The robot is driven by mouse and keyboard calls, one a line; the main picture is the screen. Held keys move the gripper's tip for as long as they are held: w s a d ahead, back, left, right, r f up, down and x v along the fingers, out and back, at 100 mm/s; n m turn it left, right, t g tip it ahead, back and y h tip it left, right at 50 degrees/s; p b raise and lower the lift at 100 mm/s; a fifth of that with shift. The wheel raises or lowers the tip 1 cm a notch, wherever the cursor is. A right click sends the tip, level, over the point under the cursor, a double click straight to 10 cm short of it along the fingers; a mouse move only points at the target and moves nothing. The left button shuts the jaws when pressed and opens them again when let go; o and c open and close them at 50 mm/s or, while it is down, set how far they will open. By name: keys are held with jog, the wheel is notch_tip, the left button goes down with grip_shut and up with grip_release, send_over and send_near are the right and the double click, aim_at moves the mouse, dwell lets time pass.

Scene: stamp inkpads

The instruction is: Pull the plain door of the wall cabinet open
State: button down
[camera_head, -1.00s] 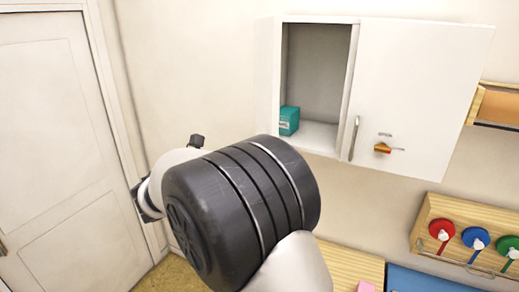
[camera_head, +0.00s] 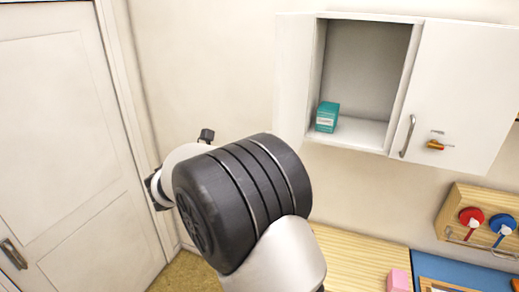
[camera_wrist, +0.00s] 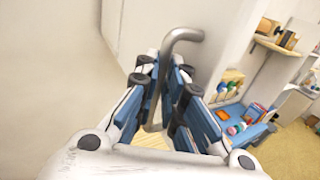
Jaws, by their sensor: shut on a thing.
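The white wall cabinet hangs at the upper right of the head view, with its left compartment (camera_head: 372,70) uncovered. A plain white panel, apparently the plain door (camera_head: 294,85), stands out at the left of that compartment. In the wrist view, a grey bar handle (camera_wrist: 185,36) runs from a white door face (camera_wrist: 226,28) down between my fingers. My gripper (camera_wrist: 163,88) is shut on this handle. In the head view my arm's dark joint fills the middle, and I cannot make out my fingers or this handle there.
A teal box (camera_head: 327,117) stands inside the compartment. Below are a wooden rack (camera_head: 455,207) and counter (camera_head: 350,255). A room door (camera_head: 70,150) is at left.

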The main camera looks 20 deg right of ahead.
jog(key=shift+d+r, duration=0.2)
jog(key=shift+r, duration=0.05)
jog(key=c, duration=2.1)
grip_release()
jog(key=shift+c, duration=0.2)
jog(key=o, duration=0.3)
jog(key=shift+w+d+f, duration=0.15)
jog(key=shift+w+d, duration=0.15)
jog(key=shift+d, duration=0.1)
jog(key=shift+o, duration=0.8)
jog(key=v, duration=1.2)
jog(key=shift+s+a, duration=0.25)
jog(key=shift+a, duration=0.1)
jog(key=shift+d, duration=0.1)
